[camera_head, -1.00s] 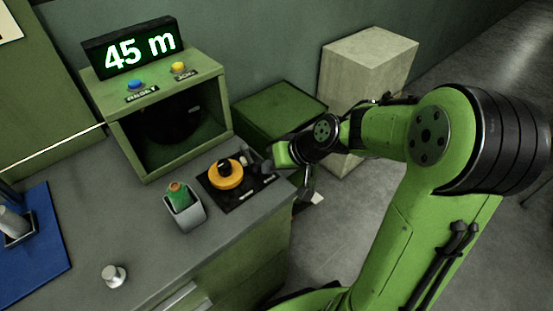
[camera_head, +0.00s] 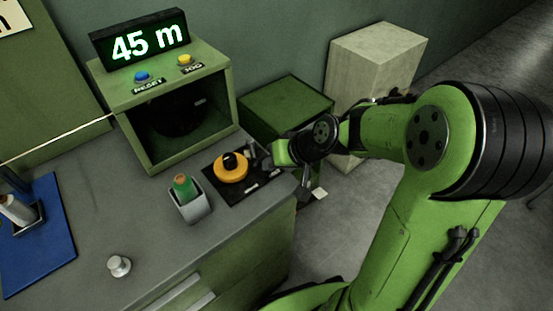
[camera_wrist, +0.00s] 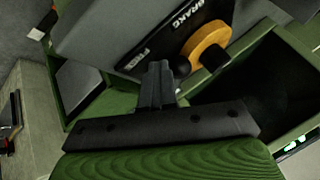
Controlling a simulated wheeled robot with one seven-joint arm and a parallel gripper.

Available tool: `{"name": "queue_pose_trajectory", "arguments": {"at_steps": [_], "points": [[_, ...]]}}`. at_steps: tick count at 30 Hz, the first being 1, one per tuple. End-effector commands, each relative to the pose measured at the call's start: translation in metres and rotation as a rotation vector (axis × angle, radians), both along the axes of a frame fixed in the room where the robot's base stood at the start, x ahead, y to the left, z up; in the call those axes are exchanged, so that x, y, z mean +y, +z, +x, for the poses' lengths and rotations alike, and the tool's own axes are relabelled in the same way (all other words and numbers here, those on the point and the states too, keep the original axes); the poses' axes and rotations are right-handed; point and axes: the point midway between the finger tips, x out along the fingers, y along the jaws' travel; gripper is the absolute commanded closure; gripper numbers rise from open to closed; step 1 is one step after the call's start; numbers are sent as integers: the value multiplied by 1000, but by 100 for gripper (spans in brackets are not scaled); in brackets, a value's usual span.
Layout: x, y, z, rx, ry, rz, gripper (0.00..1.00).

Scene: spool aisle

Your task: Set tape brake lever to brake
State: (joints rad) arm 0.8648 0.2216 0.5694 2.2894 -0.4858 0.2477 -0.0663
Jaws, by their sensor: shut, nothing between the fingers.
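The tape brake lever (camera_head: 231,169) has an orange-yellow round body with a black part on top. It sits on a black plate (camera_head: 221,194) near the bench's right end. In the wrist view the orange body (camera_wrist: 205,42) is beyond and right of my fingers, with black knob-like parts beside it. The labels BRAKE (camera_wrist: 188,14) and FREE (camera_wrist: 133,57) show on the plate. My gripper (camera_wrist: 160,68) is shut and empty, its tips close to a black knob. It also shows just right of the lever in the head view (camera_head: 257,157). I cannot tell whether they touch.
A green housing (camera_head: 160,115) with RESET and JOG buttons and a "45 m" display (camera_head: 142,38) stands behind. A grey cup (camera_head: 190,206) with a green item is left of the plate. A green box (camera_head: 287,108) and a pale block (camera_head: 374,70) stand beyond the bench.

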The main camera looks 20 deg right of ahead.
Motion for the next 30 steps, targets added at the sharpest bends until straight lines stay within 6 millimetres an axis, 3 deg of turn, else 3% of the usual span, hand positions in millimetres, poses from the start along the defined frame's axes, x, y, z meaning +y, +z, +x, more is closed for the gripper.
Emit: {"name": "queue_pose_trajectory", "arguments": {"at_steps": [18,24,30], "points": [[-56,106,-63,-2,-3,-1,100],[-66,121,-75,-2,0,1,100],[-67,120,-76,-1,0,1,100]]}}
